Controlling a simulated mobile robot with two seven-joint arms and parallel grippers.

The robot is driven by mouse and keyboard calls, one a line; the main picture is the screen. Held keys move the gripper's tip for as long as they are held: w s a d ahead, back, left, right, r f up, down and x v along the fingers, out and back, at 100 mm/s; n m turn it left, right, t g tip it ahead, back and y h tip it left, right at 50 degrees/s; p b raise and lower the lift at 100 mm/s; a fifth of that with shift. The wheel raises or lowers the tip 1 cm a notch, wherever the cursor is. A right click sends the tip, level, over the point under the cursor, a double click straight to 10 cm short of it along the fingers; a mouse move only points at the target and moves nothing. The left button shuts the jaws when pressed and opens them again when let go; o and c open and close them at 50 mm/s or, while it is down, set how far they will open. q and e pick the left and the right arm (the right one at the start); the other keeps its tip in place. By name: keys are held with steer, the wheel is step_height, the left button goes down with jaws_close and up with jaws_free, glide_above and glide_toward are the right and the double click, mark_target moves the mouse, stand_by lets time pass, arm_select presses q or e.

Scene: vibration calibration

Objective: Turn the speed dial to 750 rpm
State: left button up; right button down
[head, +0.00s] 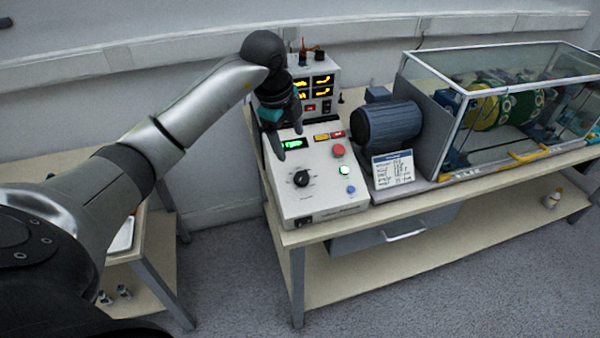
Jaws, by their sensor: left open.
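The speed dial (301,179) is a black round knob on the sloped top of a light grey control box (325,200). A small green lit display (293,144) is above it on the same panel; its digits are too small to read. My left gripper (280,148) reaches in from the left and hangs over the upper left of the panel, close to the green display. Its dark fingers are apart and empty, above and left of the dial, not touching it. My right gripper is not in view.
An instrument with orange displays (323,82) stands behind. A motor (388,124), a printed card (393,168) and a glazed enclosure (510,60) stand to the right.

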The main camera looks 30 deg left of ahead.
mark_target(301, 175)
arm_select(q)
steer(key=b+x, duration=0.1)
steer(key=x, duration=1.3)
steer(key=shift+d+f+b, duration=0.1)
steer(key=shift+f+b, duration=0.1)
steer(key=shift+b, duration=0.2)
jaws_close()
